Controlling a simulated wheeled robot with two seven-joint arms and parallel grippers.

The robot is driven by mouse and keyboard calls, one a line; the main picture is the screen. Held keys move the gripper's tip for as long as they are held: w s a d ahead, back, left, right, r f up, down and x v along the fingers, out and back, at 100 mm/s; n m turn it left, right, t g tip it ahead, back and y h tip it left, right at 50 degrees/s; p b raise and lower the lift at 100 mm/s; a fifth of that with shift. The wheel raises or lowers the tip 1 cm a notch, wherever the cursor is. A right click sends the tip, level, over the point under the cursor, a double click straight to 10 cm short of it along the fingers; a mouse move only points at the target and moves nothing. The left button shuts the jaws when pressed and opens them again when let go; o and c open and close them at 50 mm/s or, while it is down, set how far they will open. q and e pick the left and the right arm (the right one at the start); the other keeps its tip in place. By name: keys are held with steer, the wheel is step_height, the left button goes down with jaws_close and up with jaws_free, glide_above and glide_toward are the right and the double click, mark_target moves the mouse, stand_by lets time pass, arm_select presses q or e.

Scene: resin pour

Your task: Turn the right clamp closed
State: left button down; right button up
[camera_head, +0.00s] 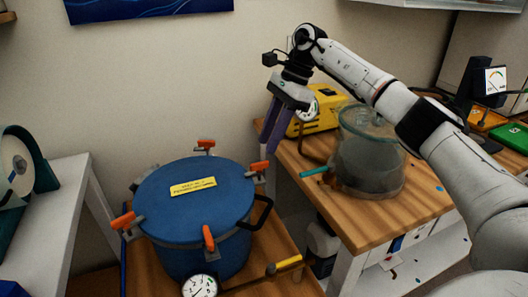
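A blue pressure pot (178,224) with a lid (220,185) and yellow label stands on a wooden surface at lower middle. The right clamp (257,166), with an orange handle, is at the lid's right rim. Other orange-handled clamps are at the back (206,143), left (123,220) and front (208,238). My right gripper (266,150) reaches down from above, its purple fingertips just above the right clamp's handle and close to it. Contact and the gap between the fingers cannot be made out. My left gripper is out of view.
A black handle (264,212) sticks out from the pot's right side. A pressure gauge (200,287) and a yellow-handled valve (288,263) are in front. A transparent chamber (368,165) and yellow machine (318,108) stand on the right bench. A white table (68,190) is left.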

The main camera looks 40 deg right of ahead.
steer(key=v, duration=0.4)
steer(key=shift+d+r, duration=0.1)
steer(key=shift+r, duration=0.15)
steer(key=shift+s+f, duration=0.1)
steer(key=shift+s, duration=0.05)
